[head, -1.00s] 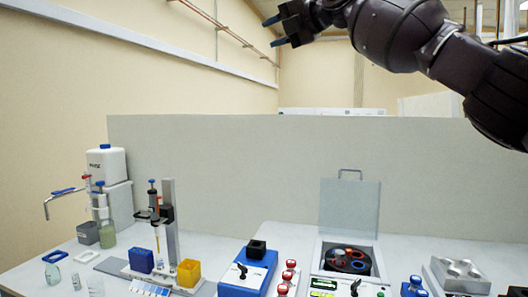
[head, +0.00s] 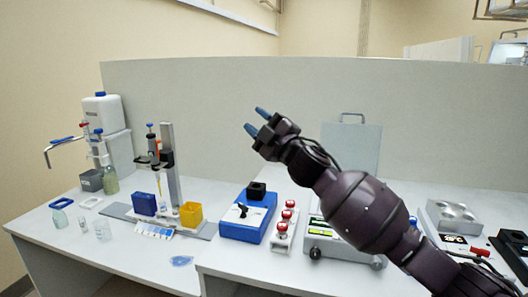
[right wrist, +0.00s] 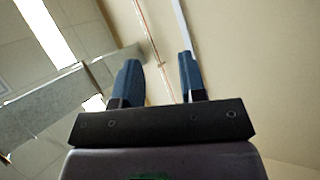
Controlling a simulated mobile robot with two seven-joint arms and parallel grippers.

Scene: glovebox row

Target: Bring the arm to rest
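My right gripper (head: 256,122) is raised in the air in front of the grey partition, its blue fingertips apart and nothing between them. In the right wrist view my right gripper (right wrist: 158,80) shows both blue fingers spread, with only wall and ceiling beyond. My right arm comes in from the lower right and hides part of the centrifuge (head: 322,240), whose lid (head: 352,146) stands open. My left gripper does not show in the head view.
A blue mixer (head: 248,218) and a strip with several red-capped items (head: 285,228) stand below the gripper. A pipette stand (head: 170,165), blue box (head: 144,204), yellow box (head: 191,214) and white dispenser (head: 103,112) stand left. A grey heating block (head: 452,214) stands right.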

